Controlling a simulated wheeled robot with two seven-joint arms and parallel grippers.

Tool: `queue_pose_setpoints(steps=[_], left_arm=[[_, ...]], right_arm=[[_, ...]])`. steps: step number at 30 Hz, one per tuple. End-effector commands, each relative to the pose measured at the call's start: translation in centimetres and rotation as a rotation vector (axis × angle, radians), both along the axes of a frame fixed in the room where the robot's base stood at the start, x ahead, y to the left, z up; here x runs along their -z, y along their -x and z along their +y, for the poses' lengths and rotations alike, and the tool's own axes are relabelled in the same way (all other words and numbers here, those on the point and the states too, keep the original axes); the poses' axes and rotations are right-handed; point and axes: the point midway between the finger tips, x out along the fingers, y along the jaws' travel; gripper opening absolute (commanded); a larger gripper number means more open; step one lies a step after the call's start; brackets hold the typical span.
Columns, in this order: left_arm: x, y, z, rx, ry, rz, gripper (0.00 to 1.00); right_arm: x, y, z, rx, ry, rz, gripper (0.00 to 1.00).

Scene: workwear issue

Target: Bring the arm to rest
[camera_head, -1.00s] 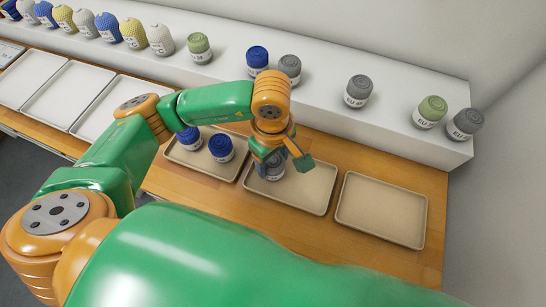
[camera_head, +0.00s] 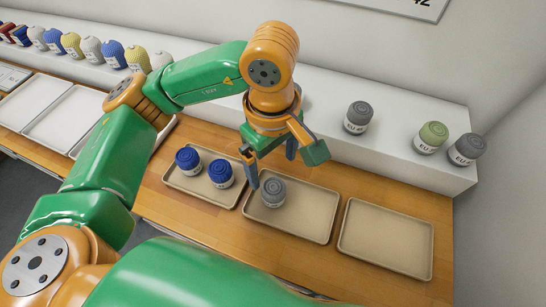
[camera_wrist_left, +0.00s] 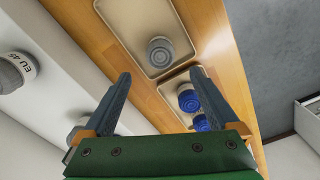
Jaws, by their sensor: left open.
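My left gripper (camera_head: 272,168) is open and empty, raised above the middle tray (camera_head: 312,215). A grey rolled item (camera_head: 272,192) stands in the left part of that tray, below and apart from the fingers. In the left wrist view the open fingers (camera_wrist_left: 165,95) point past the same grey item (camera_wrist_left: 159,52). Two blue rolled items (camera_head: 204,167) stand in the tray to the left (camera_head: 182,183); they also show in the left wrist view. My right gripper is not in view.
An empty tray (camera_head: 385,258) lies on the wooden table (camera_head: 275,245) at the right. A white shelf (camera_head: 400,163) behind holds grey (camera_head: 358,117) and green (camera_head: 432,137) rolled items, with several coloured ones at far left. White trays (camera_head: 62,122) lie at left.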

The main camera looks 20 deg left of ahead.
Motion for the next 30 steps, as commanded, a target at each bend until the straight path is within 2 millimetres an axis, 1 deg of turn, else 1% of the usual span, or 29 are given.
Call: queue_pose_setpoints(steps=[1, 3, 6, 18, 20, 24, 26, 30], left_arm=[[-0.8, -0.1, 0.0, -0.001, 0.000, -0.004, 0.94], [-1.5, 0.0, 0.0, -0.002, 0.000, -0.002, 0.94], [-2.0, 0.0, 0.0, -0.002, 0.000, 0.000, 0.94], [-2.1, 0.0, 0.0, -0.001, 0.000, 0.001, 0.94], [-2.9, 0.0, 0.0, -0.001, 0.000, 0.001, 0.94], [-6.7, 0.0, 0.0, -0.001, 0.000, 0.001, 0.94], [-7.9, 0.0, 0.0, -0.001, 0.000, 0.001, 0.94], [-9.7, 0.0, 0.0, -0.001, 0.000, 0.001, 0.94]], right_arm=[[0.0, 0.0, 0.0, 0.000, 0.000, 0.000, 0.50], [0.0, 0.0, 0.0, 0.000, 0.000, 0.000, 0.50], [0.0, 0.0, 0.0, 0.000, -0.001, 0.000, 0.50], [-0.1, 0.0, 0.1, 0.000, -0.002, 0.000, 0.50], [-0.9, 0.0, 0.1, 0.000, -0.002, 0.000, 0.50], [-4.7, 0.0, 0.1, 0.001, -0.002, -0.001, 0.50], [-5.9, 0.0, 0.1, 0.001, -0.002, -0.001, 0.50], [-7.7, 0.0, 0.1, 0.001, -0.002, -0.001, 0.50]])
